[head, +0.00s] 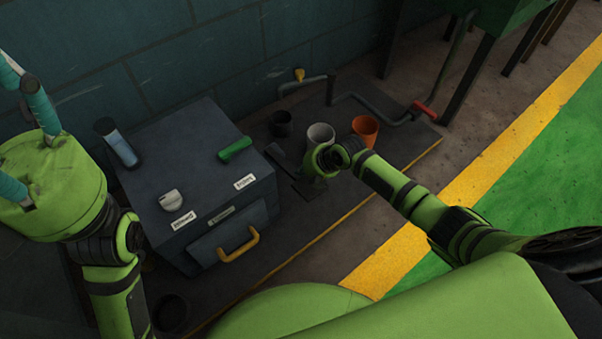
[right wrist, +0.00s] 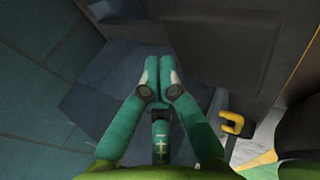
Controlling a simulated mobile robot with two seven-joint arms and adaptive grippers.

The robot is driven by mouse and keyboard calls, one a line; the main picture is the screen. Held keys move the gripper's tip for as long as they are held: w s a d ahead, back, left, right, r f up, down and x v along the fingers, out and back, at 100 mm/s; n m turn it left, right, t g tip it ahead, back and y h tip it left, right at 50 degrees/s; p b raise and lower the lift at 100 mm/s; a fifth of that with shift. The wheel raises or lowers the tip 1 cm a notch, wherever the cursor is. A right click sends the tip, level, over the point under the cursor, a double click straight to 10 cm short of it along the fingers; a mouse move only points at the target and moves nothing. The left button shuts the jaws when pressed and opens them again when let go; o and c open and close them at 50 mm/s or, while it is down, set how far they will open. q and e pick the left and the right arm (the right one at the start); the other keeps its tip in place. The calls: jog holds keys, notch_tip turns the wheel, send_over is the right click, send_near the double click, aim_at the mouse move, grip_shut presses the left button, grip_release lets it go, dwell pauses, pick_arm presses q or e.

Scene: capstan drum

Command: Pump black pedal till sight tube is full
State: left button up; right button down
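A dark flat pedal-like plate (head: 309,188) lies low beside the grey box, just below my right gripper (head: 322,162); its outline is hard to tell from the dark mat. In the right wrist view my right gripper (right wrist: 158,75) has its teal fingers together, with nothing visible between them. I cannot tell whether it touches the plate. The sight tube (head: 121,147), a dark-capped cylinder with a pale bluish lower part, stands at the box's left; its level is unclear. My left gripper (head: 28,90) is raised at the upper left, its fingertips cut off by the frame.
The grey box (head: 160,150) carries a green handle (head: 235,149), a pale knob (head: 171,200) and a yellow front handle (head: 240,246). Grey (head: 320,133) and orange (head: 366,128) cups stand behind my right gripper. A pipe with a red grip (head: 425,109) runs behind them.

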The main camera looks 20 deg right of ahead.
aim_at(306, 184)
jog(key=shift+w, duration=0.1)
dwell(0.5)
jog(key=shift+w+a+f, duration=0.1)
jog(key=shift+f, duration=0.05)
jog(key=shift+s+d+f+b, duration=0.1)
jog(key=shift+s+f+b, duration=0.2)
jog(key=shift+f+b, duration=0.6)
jog(key=shift+s+d+f+b, duration=0.2)
jog(key=shift+f+b, duration=0.45)
jog(key=shift+f, duration=0.5)
jog(key=shift+s+d+f+b, duration=0.1)
jog(key=shift+s+f+b, duration=0.25)
jog(key=shift+f+b, duration=0.55)
dwell(2.1)
jog(key=shift+p, duration=0.3)
dwell(0.3)
jog(key=shift+w+r+p, duration=0.15)
jog(key=shift+r+p, duration=0.55)
jog(key=shift+r, duration=0.25)
jog(key=shift+w+r+p, duration=0.15)
jog(key=shift+r+p, duration=0.55)
jog(key=shift+r, duration=0.2)
jog(key=shift+w+a+r+p, duration=0.15)
jog(key=shift+r+p, duration=0.25)
jog(key=shift+r, duration=0.2)
jog(key=shift+w+a+r+p, duration=0.1)
jog(key=shift+r+p, duration=0.25)
jog(key=shift+r, duration=0.2)
jog(key=shift+w+r, duration=0.1)
jog(key=shift+r, duration=0.1)
